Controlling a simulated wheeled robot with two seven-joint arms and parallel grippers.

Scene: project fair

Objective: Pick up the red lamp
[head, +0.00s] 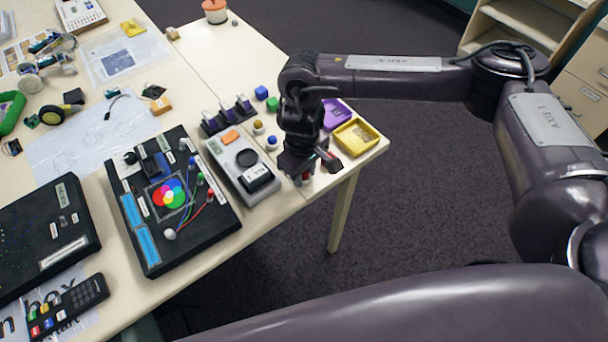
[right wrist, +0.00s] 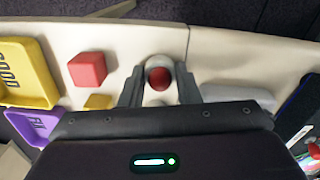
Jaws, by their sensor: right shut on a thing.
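The red lamp (right wrist: 159,77) is a small round red dome on a pale base. In the right wrist view it sits between the two fingertips of my right gripper (right wrist: 160,88), which is shut on it. In the head view my right gripper (head: 312,166) points down at the table's right end, near the front edge. There the lamp is mostly hidden by the fingers, and I cannot tell whether it touches the table. My left gripper is not in view.
A red cube (right wrist: 87,69) stands close beside the gripper. A yellow tray (head: 357,137) and a purple tray (head: 336,114) lie beyond. A yellow lamp (head: 258,127), a blue lamp (head: 271,142) and a grey meter box (head: 243,167) are left of the gripper.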

